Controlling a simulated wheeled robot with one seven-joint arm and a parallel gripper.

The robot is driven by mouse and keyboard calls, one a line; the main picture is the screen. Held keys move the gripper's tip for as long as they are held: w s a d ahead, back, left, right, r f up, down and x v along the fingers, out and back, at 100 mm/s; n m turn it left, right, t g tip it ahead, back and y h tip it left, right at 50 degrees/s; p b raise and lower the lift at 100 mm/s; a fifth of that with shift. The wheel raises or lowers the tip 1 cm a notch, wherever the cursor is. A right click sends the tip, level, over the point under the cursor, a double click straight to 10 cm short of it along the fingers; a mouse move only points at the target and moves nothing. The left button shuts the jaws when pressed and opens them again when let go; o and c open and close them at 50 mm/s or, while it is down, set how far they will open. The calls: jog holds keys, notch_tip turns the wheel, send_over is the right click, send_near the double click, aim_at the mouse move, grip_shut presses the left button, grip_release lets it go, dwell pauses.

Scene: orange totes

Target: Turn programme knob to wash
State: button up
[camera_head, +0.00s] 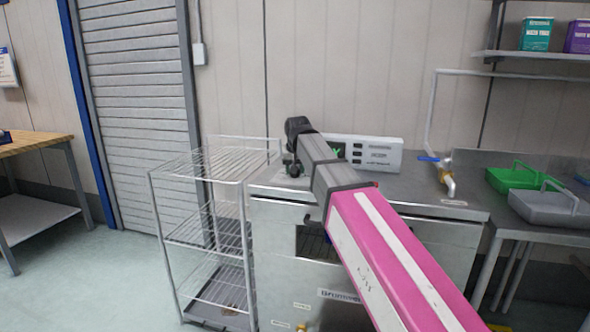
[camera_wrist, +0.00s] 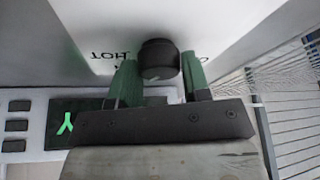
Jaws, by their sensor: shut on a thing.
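The programme knob (camera_wrist: 159,60) is a dark round knob on the white control panel (camera_wrist: 110,28), seen close up in the wrist view. The two green fingers of my gripper (camera_wrist: 160,74) stand on either side of the knob, shut on it. Upside-down lettering reading HOT shows beside the knob; other lettering is mostly hidden by the knob and fingers. In the head view, the panel (camera_head: 382,154) stands at the back of the steel machine top, and my arm covers its left part. The knob cannot be made out there.
A green-lit display (camera_wrist: 68,124) and several dark buttons (camera_wrist: 17,125) are on the panel. A wire rack (camera_head: 200,190) stands left of the steel machine (camera_head: 272,240). A tap (camera_head: 447,180) and green (camera_head: 512,180) and grey trays (camera_head: 550,207) are at the right.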

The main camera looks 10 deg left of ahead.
jog(key=o, duration=0.9)
jog(key=shift+c, duration=0.2)
jog(key=v, duration=1)
jog(key=shift+r, duration=0.4)
jog(key=shift+s, duration=0.15)
